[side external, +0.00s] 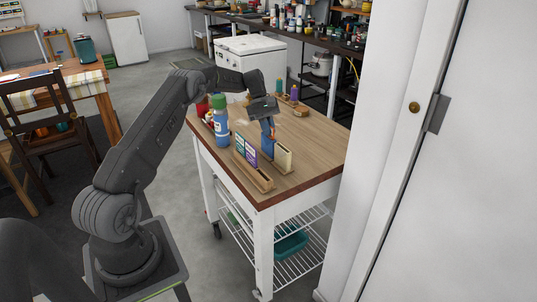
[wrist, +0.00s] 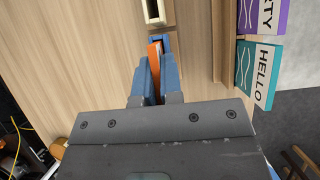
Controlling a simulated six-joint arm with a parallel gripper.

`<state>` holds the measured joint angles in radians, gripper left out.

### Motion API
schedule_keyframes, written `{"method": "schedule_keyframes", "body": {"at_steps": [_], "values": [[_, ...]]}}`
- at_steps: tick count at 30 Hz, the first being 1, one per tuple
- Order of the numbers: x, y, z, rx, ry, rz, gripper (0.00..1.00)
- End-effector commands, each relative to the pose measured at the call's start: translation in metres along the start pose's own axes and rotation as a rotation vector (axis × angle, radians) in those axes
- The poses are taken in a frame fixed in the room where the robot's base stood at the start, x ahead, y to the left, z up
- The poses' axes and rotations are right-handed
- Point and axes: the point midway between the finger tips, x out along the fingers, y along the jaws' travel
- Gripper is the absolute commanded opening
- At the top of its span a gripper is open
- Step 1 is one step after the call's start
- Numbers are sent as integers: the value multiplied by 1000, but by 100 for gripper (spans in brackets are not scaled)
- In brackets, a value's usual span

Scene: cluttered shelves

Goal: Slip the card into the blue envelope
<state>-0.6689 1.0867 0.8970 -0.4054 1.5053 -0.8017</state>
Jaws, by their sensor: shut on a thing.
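My gripper (wrist: 155,68) has blue fingers and is shut on a thin orange card (wrist: 154,56), seen edge-on in the wrist view. Beyond the fingertips is a blue edge around the far end of the card, which looks like the blue envelope (wrist: 166,41). How far the card is above or inside it, I cannot tell. In the side external view my gripper (side external: 268,124) points down over the wooden table, and the fingers and envelope blend together in blue. A cream open-topped holder (wrist: 147,10) stands just beyond; it also shows in the side view (side external: 284,159).
A wooden rack (side external: 262,183) at the table's front edge holds a teal HELLO card (wrist: 260,75) and a purple card (wrist: 263,14). A blue bottle (side external: 221,127) stands left of my gripper. Small bottles (side external: 279,88) stand at the back. Bare tabletop (side external: 318,135) lies to the right.

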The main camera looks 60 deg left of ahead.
Motion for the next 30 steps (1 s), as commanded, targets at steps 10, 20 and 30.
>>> {"method": "schedule_keyframes", "body": {"at_steps": [10,20,30], "values": [[6,-1,-4,-4,2,-5,26],[-42,0,-3,-1,4,2,36],[-72,0,0,0,0,1,36]]}}
